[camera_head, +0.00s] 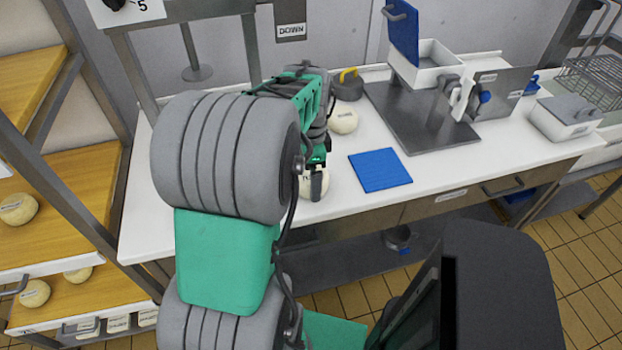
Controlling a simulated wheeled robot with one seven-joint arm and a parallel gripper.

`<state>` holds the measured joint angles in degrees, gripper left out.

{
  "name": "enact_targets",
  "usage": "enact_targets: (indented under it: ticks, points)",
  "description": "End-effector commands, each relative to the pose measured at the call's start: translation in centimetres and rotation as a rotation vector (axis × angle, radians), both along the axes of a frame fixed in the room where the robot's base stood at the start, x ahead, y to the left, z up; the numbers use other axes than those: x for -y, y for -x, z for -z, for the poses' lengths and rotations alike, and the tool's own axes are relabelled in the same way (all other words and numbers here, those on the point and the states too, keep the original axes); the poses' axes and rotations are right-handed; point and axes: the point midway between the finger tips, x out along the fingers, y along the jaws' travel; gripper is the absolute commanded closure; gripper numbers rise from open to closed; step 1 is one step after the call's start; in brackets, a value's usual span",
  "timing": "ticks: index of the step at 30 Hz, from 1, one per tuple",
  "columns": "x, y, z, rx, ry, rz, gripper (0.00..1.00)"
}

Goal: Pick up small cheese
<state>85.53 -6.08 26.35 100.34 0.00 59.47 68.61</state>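A small round pale cheese (305,187) sits on the white counter near its front edge, partly covered by my gripper. Another pale round cheese (343,121) with a dark label stands farther back on the counter, just right of my arm. My gripper (317,184) is at the near cheese, with a grey finger in front of it. The view does not show whether the fingers touch or grip the cheese. My arm hides part of the counter.
A blue mat (380,170) lies right of my gripper on the white counter (335,205). A grey metal device (420,110) and a lidded box (567,118) stand farther right. A wooden shelf rack (60,215) with several cheeses is at the left.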

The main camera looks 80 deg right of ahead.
Motion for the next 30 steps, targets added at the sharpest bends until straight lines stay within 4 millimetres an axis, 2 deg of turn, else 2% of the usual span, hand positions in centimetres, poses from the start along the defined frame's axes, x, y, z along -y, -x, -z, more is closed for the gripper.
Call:
enact_targets:
  ticks: [1,4,11,30]
  points:
    - [-0.1,0.0,0.9,0.000,-0.003,0.000,0.00]
    - [0.0,0.0,1.8,0.000,0.000,-0.001,0.00]
    - [0.0,0.0,1.9,0.000,0.001,-0.002,0.02]
    - [0.0,0.0,1.9,0.000,0.002,-0.003,0.54]
